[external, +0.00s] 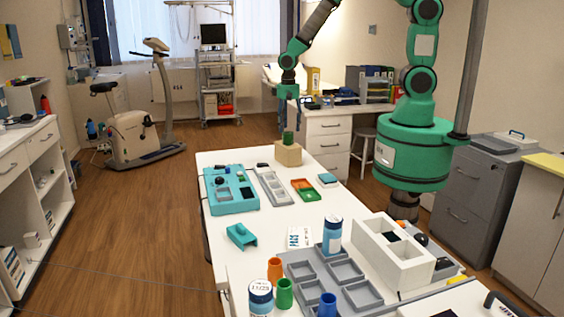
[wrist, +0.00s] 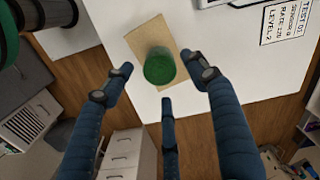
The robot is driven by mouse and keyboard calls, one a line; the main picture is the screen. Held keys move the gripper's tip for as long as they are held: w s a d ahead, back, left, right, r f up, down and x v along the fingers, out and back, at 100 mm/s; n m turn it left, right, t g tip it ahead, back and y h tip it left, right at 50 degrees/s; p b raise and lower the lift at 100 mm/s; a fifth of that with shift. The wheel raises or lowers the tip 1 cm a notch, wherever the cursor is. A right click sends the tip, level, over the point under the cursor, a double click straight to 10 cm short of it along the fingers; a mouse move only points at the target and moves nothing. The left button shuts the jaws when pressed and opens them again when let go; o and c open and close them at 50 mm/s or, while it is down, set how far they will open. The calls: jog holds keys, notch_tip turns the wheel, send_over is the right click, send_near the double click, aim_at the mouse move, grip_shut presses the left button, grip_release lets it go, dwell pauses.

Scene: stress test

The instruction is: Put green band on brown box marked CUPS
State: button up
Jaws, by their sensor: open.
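The green band (wrist: 160,67), a short round piece, stands on the brown box (wrist: 147,35). In the external view the green band (external: 288,138) is on top of the brown box (external: 288,154) at the far end of the white table. I cannot read any CUPS marking on the box. My gripper (external: 289,100) is open and empty above the band. In the wrist view its fingers are spread to either side of the band, with a third finger below it, and I see no contact.
A teal panel (external: 222,202), a grey tray (external: 272,187) and an orange-and-green tray (external: 305,190) lie nearer on the table. A white divided box (external: 388,262), several cups and jars stand at the near end. The table's far edge is close to the brown box.

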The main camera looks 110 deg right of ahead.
notch_tip(320, 180, up, 8)
jog(key=shift+p, duration=0.35)
dwell(0.5)
notch_tip(320, 180, up, 10)
jog(key=n+t, duration=0.1)
jog(key=n, duration=0.2)
send_over(288, 133)
jog(key=a, duration=0.6)
jog(key=s+a+r+n+t, duration=0.2)
jog(key=s+a+r+n, duration=0.15)
jog(key=a+r, duration=0.35)
jog(key=s+a+r+n+t, duration=0.1)
jog(key=s+a+r+n, duration=0.2)
jog(key=s+a+r, duration=0.2)
jog(key=s+a+r+n+t, duration=0.1)
jog(key=s+a+r+n, duration=0.2)
jog(key=s, duration=0.7)
notch_tip(288, 133, up, 4)
jog(key=a, duration=0.2)
jog(key=shift+a+f+t, duration=0.15)
jog(key=shift+a+t, duration=0.15)
jog(key=shift+a, duration=0.1)
